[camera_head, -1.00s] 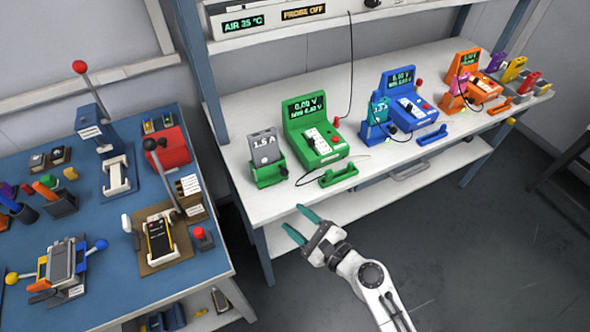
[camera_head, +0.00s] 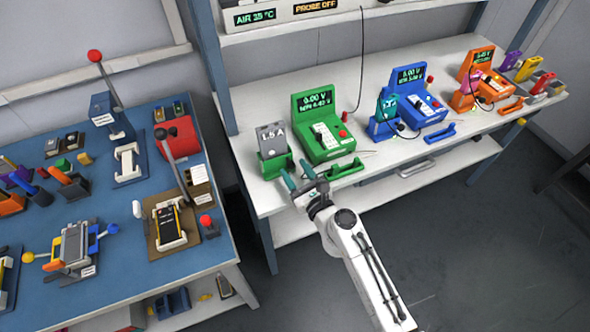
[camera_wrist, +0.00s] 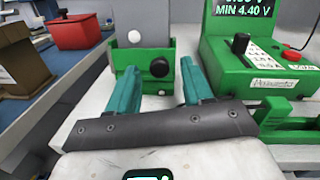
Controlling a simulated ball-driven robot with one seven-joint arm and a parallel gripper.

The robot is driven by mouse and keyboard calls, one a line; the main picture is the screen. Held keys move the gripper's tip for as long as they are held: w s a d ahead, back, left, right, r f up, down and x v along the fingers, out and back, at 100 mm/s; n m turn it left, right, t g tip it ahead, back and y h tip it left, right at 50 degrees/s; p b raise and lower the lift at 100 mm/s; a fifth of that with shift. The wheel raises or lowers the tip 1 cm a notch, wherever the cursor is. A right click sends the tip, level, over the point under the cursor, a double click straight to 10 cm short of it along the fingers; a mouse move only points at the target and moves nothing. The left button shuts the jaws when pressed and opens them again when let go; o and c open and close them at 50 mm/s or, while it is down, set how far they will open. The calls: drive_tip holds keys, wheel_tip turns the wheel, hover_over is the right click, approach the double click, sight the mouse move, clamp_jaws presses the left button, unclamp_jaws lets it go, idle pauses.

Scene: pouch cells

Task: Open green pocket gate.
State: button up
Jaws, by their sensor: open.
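The green pocket (camera_head: 275,168) stands on the white bench, left of the green meter box (camera_head: 325,140), with a grey pouch cell marked 1.5 A (camera_head: 271,138) upright in it. In the wrist view the pocket's green front (camera_wrist: 128,72) carries a black round knob (camera_wrist: 159,67). My gripper (camera_head: 297,173) has teal fingers and is open and empty, just in front of the pocket. In the wrist view its fingers (camera_wrist: 157,80) point at the pocket, with the knob between their tips in the picture. I cannot tell whether they touch anything.
A green handle (camera_head: 345,168) lies at the bench's front edge, right of my gripper. Blue and orange stations stand farther right. The blue table (camera_head: 225,255) with presses and tools is at left. The floor in front is clear.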

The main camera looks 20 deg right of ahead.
drive_tip(key=shift+w, duration=0.4)
clamp_jaws()
idle(0.5)
